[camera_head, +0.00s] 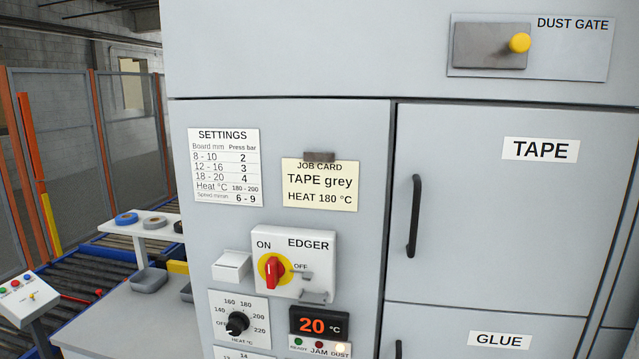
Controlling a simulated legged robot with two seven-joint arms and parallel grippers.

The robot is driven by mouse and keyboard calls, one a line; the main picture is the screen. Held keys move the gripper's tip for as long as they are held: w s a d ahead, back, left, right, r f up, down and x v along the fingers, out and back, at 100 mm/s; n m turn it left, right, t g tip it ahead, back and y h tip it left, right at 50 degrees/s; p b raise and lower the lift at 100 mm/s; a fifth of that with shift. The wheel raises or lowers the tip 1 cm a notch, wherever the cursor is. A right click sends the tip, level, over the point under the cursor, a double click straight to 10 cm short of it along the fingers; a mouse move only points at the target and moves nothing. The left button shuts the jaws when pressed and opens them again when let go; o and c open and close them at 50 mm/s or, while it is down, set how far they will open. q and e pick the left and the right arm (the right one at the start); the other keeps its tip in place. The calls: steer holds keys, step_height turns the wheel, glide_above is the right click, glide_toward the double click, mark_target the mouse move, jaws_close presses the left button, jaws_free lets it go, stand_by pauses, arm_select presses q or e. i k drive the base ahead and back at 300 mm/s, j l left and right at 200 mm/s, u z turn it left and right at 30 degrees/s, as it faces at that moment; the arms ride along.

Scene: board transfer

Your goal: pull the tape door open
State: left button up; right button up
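The tape door (500,220) is a grey panel on the right of the machine front, with a white label reading TAPE (540,150). It looks closed, flush with the cabinet around it. Its black vertical bar handle (413,216) is near the door's left edge, and nothing touches it. Neither of my grippers shows in the head view.
Left of the door are a job card (319,185), an EDGER switch with a red knob (271,271), a heat dial (237,323) and a display reading 20 °C (318,323). A glue door (450,345) is below. A shelf (120,229) with tape rolls stands left.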

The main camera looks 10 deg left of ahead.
mark_target(513, 209)
steer(key=j+u, duration=0.1)
steer(key=j, duration=0.35)
steer(key=i+j, duration=0.15)
steer(key=j, duration=0.3)
steer(key=i+j+u, duration=0.15)
steer(key=j, duration=0.3)
steer(key=j+u, duration=0.1)
steer(key=j, duration=0.35)
steer(key=i+j, duration=0.15)
steer(key=j, duration=0.3)
steer(key=i+j+u, duration=0.15)
steer(key=j, duration=0.3)
